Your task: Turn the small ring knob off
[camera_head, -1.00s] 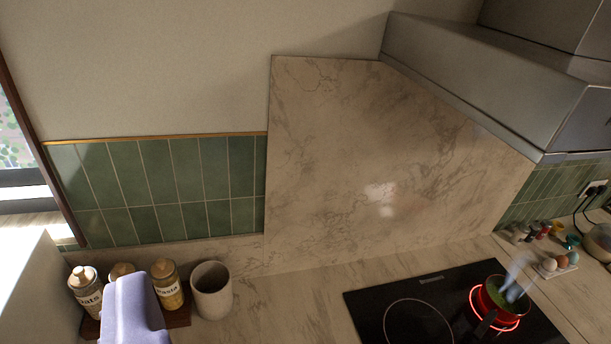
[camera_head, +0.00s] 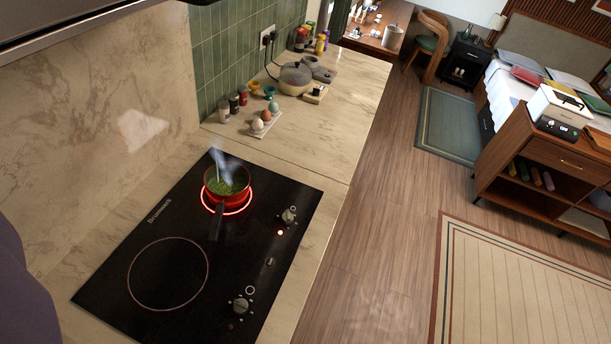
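The black hob (camera_head: 120,275) lies on the marble counter in the lower left. Its small ring (camera_head: 240,209) glows red under a small red pan with green contents (camera_head: 228,182), and smoke or steam rises from it. The pan's dark handle points toward the front of the hob. The knob nearest the small ring (camera_head: 289,216) stands on the hob's right edge, with a red light lit beside it. A second knob (camera_head: 240,306) sits lower, near the large unlit ring (camera_head: 168,273). My gripper's fingers do not show; a dark purple part, probably mine, fills the lower left corner.
Eggs on a white tray (camera_head: 262,126), small jars (camera_head: 234,106) and a kettle-like pot (camera_head: 294,78) stand beyond the hob. A range hood (camera_head: 75,25) hangs at upper left. Wooden floor (camera_head: 375,235) is open right of the counter; a wooden cabinet (camera_head: 560,150) stands farther right.

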